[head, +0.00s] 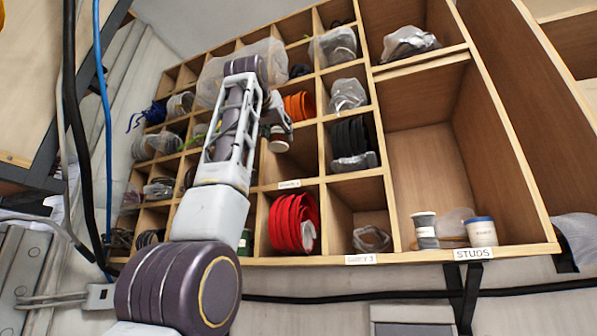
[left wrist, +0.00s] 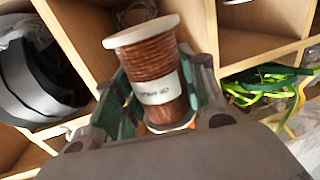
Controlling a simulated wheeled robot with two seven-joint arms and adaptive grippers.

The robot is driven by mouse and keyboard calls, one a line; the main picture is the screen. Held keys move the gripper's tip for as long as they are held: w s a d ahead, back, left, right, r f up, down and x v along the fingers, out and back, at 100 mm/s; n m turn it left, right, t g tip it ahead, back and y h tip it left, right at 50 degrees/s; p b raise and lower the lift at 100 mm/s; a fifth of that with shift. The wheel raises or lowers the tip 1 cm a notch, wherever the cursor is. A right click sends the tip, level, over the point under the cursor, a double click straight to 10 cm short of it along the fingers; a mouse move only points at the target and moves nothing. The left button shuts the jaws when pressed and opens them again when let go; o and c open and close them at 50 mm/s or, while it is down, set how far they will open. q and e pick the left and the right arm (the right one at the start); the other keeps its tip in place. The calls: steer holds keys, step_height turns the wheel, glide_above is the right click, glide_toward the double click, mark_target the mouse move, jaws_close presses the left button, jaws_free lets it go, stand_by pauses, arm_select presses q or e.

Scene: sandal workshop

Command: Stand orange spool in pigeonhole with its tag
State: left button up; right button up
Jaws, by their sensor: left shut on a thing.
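My left gripper (left wrist: 160,110) is shut on a spool (left wrist: 152,70) wound with brown-orange cord, with pale end flanges and a white label whose print I cannot read surely. The spool stands tilted between the fingers. In the head view the left gripper (head: 276,122) and the spool (head: 279,140) are in front of the pigeonhole rack (head: 405,257), near a compartment with a bare floor. A small tag (head: 289,184) is on the edge below that compartment; its print is too small to read. My right gripper is not in view.
An orange coil (head: 298,106) is in the compartment above and a red coil (head: 293,222) in the one below. Wooden dividers surround the gripper closely. Tubs (head: 425,230) stand in the large bay tagged STUDS (head: 473,253). Green straps (left wrist: 262,88) lie in a neighbouring compartment.

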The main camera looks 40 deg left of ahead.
arm_select(q)
steer(key=w+d+p+x, duration=0.1)
steer(key=p+x, duration=0.4)
steer(key=x, duration=0.8)
steer(key=shift+w+d+p, duration=0.25)
steer(key=shift+d+p, duration=0.05)
steer(key=shift+d, duration=0.05)
steer(key=shift+f, duration=0.15)
steer(key=shift+f, duration=0.3)
steer(key=shift+f, duration=1.05)
steer(key=shift+s+d, duration=0.1)
